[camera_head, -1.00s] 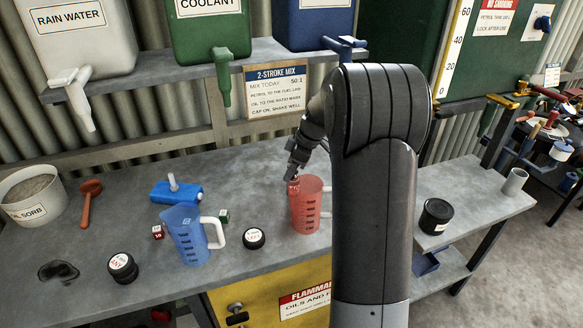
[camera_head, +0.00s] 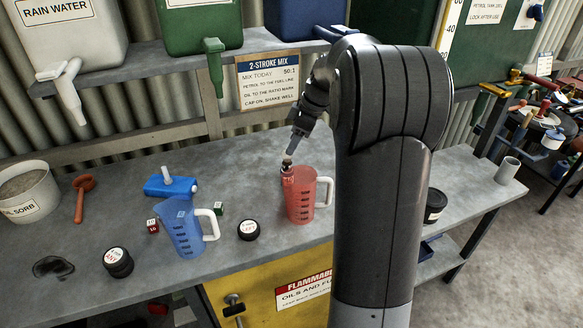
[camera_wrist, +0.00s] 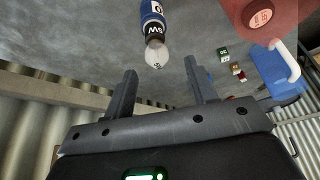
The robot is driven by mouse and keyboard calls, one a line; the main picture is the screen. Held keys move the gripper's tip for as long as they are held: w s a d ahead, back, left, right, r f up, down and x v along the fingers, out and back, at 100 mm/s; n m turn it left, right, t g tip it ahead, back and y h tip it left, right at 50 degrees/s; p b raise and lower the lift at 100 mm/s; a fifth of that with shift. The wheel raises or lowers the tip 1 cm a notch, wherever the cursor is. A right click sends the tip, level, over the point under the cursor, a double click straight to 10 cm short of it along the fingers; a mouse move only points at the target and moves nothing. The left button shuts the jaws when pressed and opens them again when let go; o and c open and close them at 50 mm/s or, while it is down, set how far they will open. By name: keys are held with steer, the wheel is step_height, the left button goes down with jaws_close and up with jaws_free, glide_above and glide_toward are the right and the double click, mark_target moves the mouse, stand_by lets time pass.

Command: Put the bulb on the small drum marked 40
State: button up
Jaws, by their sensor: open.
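In the wrist view, a small upright-looking item with a pale rounded glass end, a black band reading 5W and a blue body (camera_wrist: 154,28) lies beyond my fingertips; I take it for the bulb. My gripper (camera_wrist: 163,80) is open and empty, with the glass end just beyond the gap. In the head view, my gripper (camera_head: 289,152) is just above the jug's back left edge. Small black drums with white labels stand at left (camera_head: 118,262) and centre (camera_head: 248,230); their marks are too small to read.
The red jug (camera_head: 300,205) stands close beside my gripper. Another black drum (camera_head: 435,204) is partly hidden by my arm. A shelf hangs behind.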

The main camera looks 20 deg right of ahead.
steer(key=s+a+r+m+t+h, duration=0.1)
steer(key=s+a+r+m, duration=0.3)
steer(key=s, duration=0.4)
steer(key=s+a+r+m+h, duration=0.1)
steer(key=s+a+r+m, duration=0.15)
steer(key=s+a, duration=0.4)
steer(key=s+a+f+m+t+h, duration=0.1)
steer(key=s+m, duration=0.4)
steer(key=s, duration=1.2)
steer(key=shift+a+f+t+h, duration=0.4)
steer(key=shift+a+f+t, duration=0.05)
steer(key=shift+a+t, duration=0.15)
